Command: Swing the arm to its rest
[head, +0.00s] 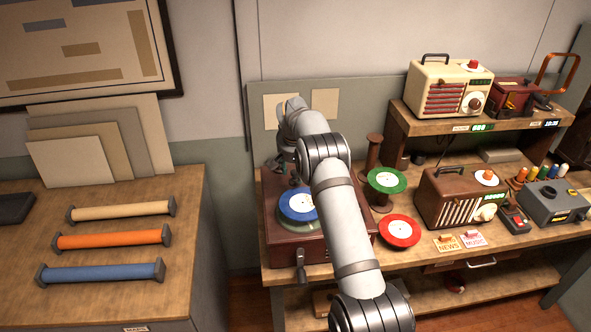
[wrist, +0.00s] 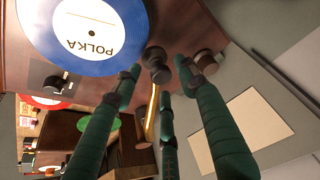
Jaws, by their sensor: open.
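The record player (head: 268,252) stands on the bench with a blue record (head: 298,203) on its turntable. In the wrist view the blue record (wrist: 75,12) reads POLKA. Beside it a brass rod (wrist: 152,118), apparently the player's arm, has a dark rounded end (wrist: 155,58). My gripper (head: 285,168) is over the back left of the player, largely hidden by my arm. In the wrist view its green fingers (wrist: 158,82) are spread, with the rod between them; I cannot tell whether they touch it. A dark knob (wrist: 207,62) sits nearby. I cannot clearly make out the rest.
Green (head: 386,180) and red (head: 399,231) records lie right of the player, near a brown spool-like stand (head: 372,160). A brown radio (head: 455,199) stands further right. A cream radio (head: 447,88) is on the shelf. The wall is close behind the player.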

